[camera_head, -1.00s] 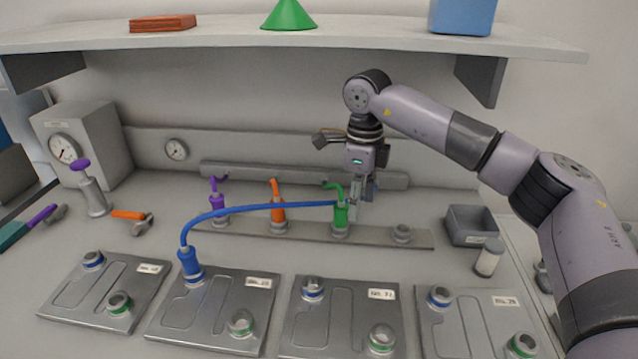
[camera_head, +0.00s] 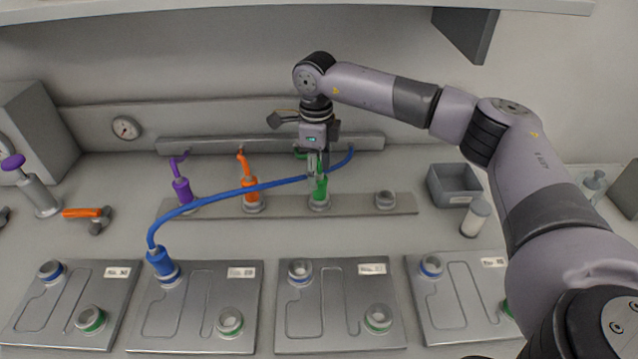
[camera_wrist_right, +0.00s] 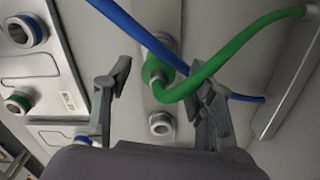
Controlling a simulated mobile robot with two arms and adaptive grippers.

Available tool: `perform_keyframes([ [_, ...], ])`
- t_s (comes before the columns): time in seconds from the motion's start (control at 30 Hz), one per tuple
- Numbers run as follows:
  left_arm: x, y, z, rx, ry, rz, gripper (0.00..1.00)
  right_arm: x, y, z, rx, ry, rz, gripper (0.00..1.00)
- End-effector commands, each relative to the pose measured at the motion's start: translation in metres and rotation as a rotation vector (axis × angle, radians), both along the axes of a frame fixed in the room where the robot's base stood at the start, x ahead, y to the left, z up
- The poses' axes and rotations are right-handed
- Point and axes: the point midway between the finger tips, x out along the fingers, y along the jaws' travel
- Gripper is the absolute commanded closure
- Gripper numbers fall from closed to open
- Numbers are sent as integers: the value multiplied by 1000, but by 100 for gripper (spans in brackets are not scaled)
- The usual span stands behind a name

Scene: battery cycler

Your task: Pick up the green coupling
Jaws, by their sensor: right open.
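The green coupling (camera_head: 320,189) stands upright in a seat on the grey holder strip (camera_head: 225,208), right of the orange coupling. In the right wrist view the coupling (camera_wrist_right: 154,72) shows with its green hose (camera_wrist_right: 225,55) curving to the right. My right gripper (camera_head: 316,172) is at the top of the coupling in the head view. In the right wrist view its fingers (camera_wrist_right: 158,84) are spread apart, with the coupling between and slightly beyond the tips. I cannot tell whether they touch it. A blue hose (camera_head: 225,196) passes close by the fingers. My left gripper is not in view.
Purple (camera_head: 182,190) and orange (camera_head: 249,190) couplings stand left on the strip; an empty seat (camera_head: 385,199) is to the right. The blue coupling (camera_head: 160,262) sits on a plate in front. A grey bin (camera_head: 455,186) and white cylinder (camera_head: 475,218) stand right.

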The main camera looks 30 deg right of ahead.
Motion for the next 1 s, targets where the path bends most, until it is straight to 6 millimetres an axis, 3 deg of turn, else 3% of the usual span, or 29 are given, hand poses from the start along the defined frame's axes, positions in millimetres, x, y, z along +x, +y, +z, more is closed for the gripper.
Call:
perform_keyframes([
  [0.17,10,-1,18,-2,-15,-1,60,-4,-5,-23,-1,6,-1,49],
  [0.3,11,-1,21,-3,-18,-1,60,-3,-4,-42,0,3,-1,49],
  [0.6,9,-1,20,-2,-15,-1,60,-3,-4,-48,-1,1,0,49],
  [1.0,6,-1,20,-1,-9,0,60,-3,-4,-47,-1,1,0,76],
])
